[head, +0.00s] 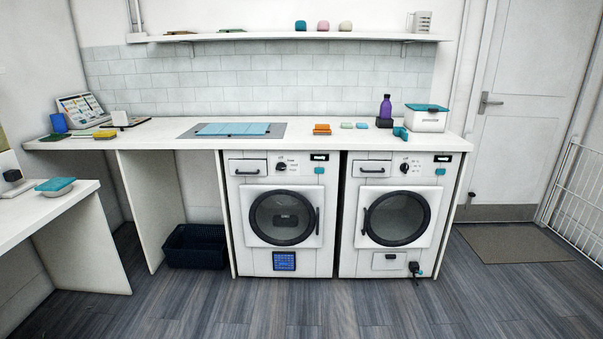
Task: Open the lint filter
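Two white front-loading machines stand side by side under the counter. The left machine (240,205) has a shut round dark door (284,218) and a blue grid-like panel (284,261) low on its front. No label shows which low part is the lint filter; the blue grid looks like a filter screen. My gripper is not in view.
The grey wood floor (300,312) before the machines is clear. A dark blue basket (194,246) sits under the counter (160,132) to the left. A side table (40,200) stands at far left. A mat (524,244) lies by the door (520,110).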

